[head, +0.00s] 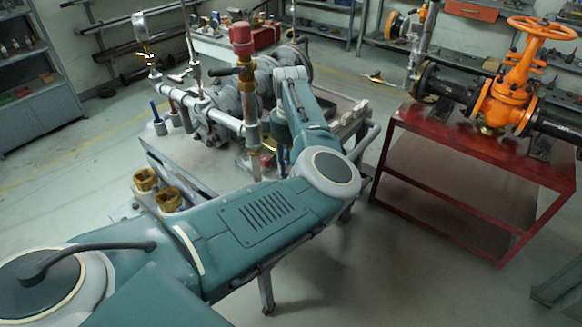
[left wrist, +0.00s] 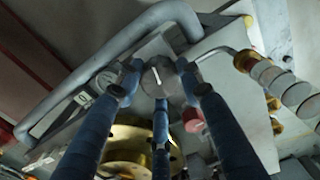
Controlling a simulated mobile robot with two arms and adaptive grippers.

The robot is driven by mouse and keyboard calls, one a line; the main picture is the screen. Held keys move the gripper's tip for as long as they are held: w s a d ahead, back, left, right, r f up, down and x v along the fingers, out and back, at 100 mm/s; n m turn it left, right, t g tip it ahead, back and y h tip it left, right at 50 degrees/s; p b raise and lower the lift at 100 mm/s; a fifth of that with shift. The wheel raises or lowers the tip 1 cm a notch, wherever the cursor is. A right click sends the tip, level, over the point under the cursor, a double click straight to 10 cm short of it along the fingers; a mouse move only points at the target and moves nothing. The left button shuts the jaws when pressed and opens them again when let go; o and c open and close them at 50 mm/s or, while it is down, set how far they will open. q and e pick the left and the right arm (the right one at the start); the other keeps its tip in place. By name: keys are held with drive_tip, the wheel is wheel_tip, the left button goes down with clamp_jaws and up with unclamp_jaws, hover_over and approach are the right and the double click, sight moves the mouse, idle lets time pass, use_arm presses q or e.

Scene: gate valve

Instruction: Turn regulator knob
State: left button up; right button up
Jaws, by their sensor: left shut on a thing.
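The regulator knob (left wrist: 160,74) is a round grey knob with a white line on its face, near the middle of the left wrist view. My left gripper (left wrist: 158,88) has its blue fingers shut around the knob, with the tips at its sides. In the head view my left arm reaches over the pipe rig, and its wrist bends down beside the rig. The left gripper is mostly hidden behind my arm there, and I cannot make out the knob. My right gripper is in neither view.
A red-capped vertical pipe (head: 242,85) stands left of my wrist. Brass fittings (head: 168,200) sit nearer on the bench. A red table (head: 470,155) bears an orange gate valve (head: 510,95) at the right. In the left wrist view a grey tube (left wrist: 100,62) and a red knob (left wrist: 193,120) are close to the fingers.

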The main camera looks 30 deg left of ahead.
sight(288, 168)
use_arm(q)
drive_tip(key=m, duration=0.2)
drive_tip(key=m+p, duration=0.1)
drive_tip(key=m, duration=0.1)
drive_tip(key=shift+a+r, duration=0.1)
drive_tip(key=shift+a, duration=0.2)
drive_tip(key=shift+w+r+m, duration=0.1)
drive_tip(key=shift+m, duration=0.2)
drive_tip(key=o, duration=0.9)
drive_tip(key=shift+o, duration=1.3)
drive_tip(key=shift+a, duration=0.1)
drive_tip(key=shift+r, duration=0.1)
wheel_tip(288, 168, up, 12)
drive_tip(key=shift+f, duration=0.2)
